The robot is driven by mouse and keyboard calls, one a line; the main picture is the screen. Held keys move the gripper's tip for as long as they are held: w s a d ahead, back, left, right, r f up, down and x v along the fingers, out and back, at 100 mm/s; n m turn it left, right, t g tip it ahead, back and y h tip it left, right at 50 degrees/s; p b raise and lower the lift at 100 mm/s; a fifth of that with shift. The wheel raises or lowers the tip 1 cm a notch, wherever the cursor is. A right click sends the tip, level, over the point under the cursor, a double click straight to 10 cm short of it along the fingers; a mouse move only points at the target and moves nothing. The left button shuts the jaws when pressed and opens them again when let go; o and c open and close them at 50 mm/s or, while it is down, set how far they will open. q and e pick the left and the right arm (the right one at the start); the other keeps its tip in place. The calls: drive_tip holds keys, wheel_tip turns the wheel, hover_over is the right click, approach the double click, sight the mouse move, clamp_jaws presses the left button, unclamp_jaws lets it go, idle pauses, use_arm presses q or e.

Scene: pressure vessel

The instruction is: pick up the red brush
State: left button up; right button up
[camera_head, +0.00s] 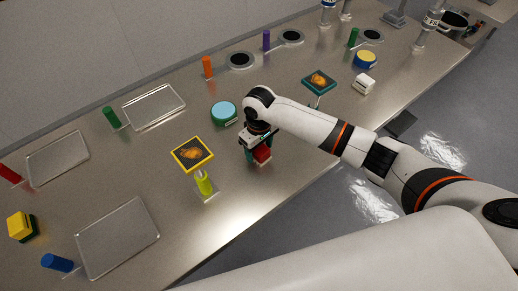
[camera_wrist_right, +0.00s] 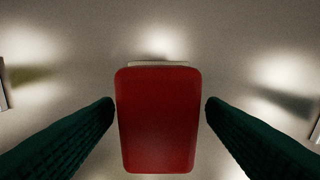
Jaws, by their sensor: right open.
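The red brush (camera_head: 262,154) stands on the steel table near its front edge, directly under my right gripper (camera_head: 257,151). In the right wrist view, the brush (camera_wrist_right: 158,120) is a red rounded block with a pale edge showing at its far side. The two dark green fingers of the gripper (camera_wrist_right: 160,104) are open, one on each side of the brush. A narrow gap shows between each fingertip and the red block. In the head view, the gripper partly hides the brush. My left gripper is not in view.
A yellow-framed picture stand (camera_head: 192,154) is just left of the gripper, and a light-blue round item (camera_head: 224,112) lies behind it. A teal-framed stand (camera_head: 319,82) and a white block (camera_head: 364,84) are to the right. Metal trays (camera_head: 118,238) lie at the left.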

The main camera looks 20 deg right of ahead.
drive_tip(key=shift+w, duration=0.1)
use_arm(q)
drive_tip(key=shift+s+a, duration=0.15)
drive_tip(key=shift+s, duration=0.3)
use_arm(e)
drive_tip(key=c, duration=1.1)
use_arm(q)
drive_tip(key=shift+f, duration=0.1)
use_arm(e)
drive_tip(key=shift+o, duration=0.2)
